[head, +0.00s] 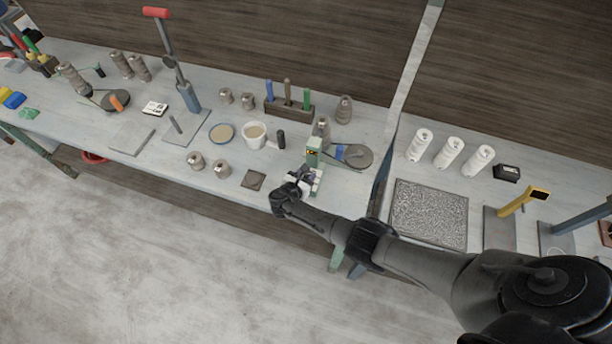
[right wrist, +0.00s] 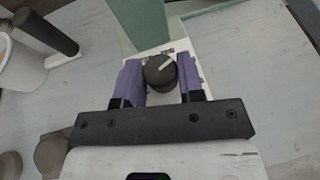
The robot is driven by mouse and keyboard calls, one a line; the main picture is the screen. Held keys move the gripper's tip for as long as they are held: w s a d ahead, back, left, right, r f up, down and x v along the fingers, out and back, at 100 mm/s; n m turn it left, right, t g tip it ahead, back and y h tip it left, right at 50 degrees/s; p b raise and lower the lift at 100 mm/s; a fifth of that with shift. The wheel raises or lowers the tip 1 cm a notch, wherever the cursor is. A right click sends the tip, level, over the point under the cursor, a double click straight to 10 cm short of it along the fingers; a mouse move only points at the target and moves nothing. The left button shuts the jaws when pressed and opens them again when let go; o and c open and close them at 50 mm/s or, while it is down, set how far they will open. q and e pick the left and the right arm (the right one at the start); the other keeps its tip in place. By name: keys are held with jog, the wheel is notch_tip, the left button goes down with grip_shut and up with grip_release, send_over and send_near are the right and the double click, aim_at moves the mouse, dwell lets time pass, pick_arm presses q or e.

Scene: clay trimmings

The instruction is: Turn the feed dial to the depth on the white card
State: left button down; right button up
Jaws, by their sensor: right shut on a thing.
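The feed dial (right wrist: 160,72) is a dark round knob with a white pointer line, on a pale plate in the right wrist view. The line slants toward the upper right. My right gripper (right wrist: 161,76) has its two purple fingers on either side of the dial and is shut on it. In the head view the right gripper (head: 304,181) is at the foot of a small green machine (head: 313,153), hiding the dial there. The white card (head: 155,108) stands at the back left of the bench; its dark writing is too small to read. My left gripper is not in view.
A white cup (head: 254,133) and a dark cylinder (head: 281,139) stand left of the machine. A grey disc (head: 358,156) lies to its right. Several small metal pots and a dark square tile (head: 253,180) are on the bench. A vertical post (head: 408,75) crosses behind.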

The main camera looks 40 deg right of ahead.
jog(key=o, duration=0.9)
jog(key=shift+a+r, duration=0.2)
jog(key=shift+a, duration=0.05)
jog(key=shift+p+v, duration=0.9)
jog(key=shift+v, duration=5.7)
jog(key=shift+s, duration=0.15)
